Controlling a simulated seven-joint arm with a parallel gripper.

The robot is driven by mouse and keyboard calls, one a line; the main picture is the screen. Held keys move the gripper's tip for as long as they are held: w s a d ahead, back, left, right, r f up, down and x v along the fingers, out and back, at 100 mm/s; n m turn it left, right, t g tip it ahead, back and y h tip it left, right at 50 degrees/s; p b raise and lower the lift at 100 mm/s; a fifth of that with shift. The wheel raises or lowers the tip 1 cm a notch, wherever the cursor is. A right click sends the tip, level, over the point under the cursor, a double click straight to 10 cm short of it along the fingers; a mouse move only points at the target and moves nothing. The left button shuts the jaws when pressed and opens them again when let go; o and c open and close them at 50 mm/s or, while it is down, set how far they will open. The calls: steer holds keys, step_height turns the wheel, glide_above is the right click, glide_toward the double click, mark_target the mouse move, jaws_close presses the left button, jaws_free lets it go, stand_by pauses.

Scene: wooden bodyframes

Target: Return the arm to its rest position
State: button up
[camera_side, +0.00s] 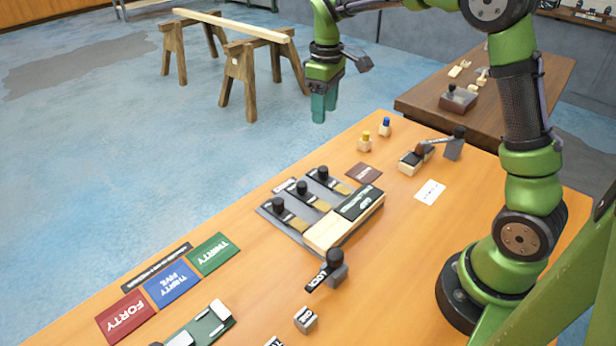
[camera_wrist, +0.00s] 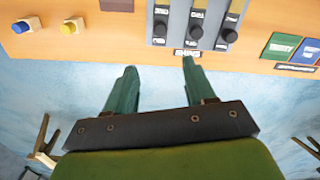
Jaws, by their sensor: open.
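My green arm rises from its base at the right of the side view and reaches over toward the back edge of the table. My gripper (camera_side: 324,104) hangs in the air, pointing down, near the far edge of the orange wooden table (camera_side: 420,240). In the wrist view, the two teal fingers of my gripper (camera_wrist: 158,80) are spread apart with nothing between them. The fingers show blue floor behind them and the table edge beyond their tips. No held object is visible.
A grey fixture (camera_side: 290,228) with several black knobs and a wooden block (camera_side: 328,232) stands mid-table. Small blocks with a yellow knob (camera_side: 365,142) and a blue knob (camera_side: 385,127) stand near the far edge. Coloured cards (camera_side: 171,284) lie left. Sawhorses (camera_side: 240,75) stand behind.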

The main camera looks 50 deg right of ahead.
steer(key=s+a+r+m+t, duration=0.2)
steer(key=s+a, duration=0.1)
steer(key=s, duration=0.4)
steer(key=s+a+r+m+t+y, duration=0.1)
steer(key=s+a+m+t, duration=0.1)
steer(key=s, duration=0.4)
steer(key=s+a+r+m+t+y, duration=0.1)
steer(key=s+a+r+m+t, duration=0.1)
steer(key=s, duration=0.5)
steer(key=shift+s+a+r+m+t, duration=0.35)
steer(key=shift+a+m+t, duration=0.2)
steer(key=shift+a, duration=0.5)
